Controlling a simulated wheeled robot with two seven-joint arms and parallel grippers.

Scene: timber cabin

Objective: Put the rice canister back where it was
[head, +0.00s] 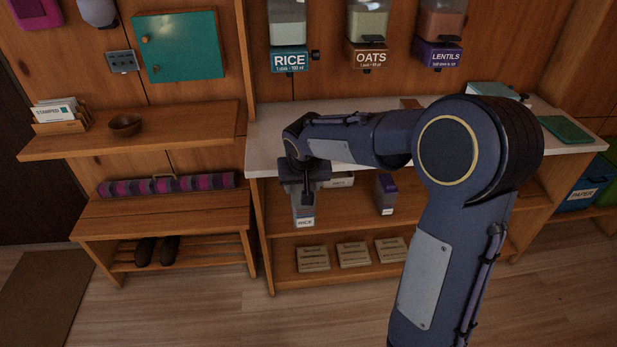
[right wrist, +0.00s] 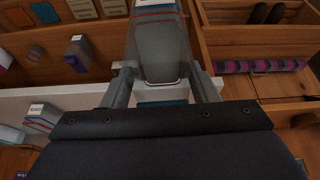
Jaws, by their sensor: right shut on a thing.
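My right gripper (head: 303,186) is shut on the rice canister (head: 303,213), a grey container with a white label. In the head view, it hangs below the gripper in front of the shelf unit under the white counter. Whether it touches the shelf cannot be told. In the right wrist view, the canister (right wrist: 160,45) sits between the two fingers (right wrist: 163,75). My left gripper is not in view.
The white counter (head: 268,140) overhangs the shelves. A white labelled item (head: 341,180) is behind my gripper. Several packets (head: 354,254) lie on the lower shelf. Rice, oats and lentils dispensers (head: 290,60) hang above. A bench (head: 160,218) stands to the left.

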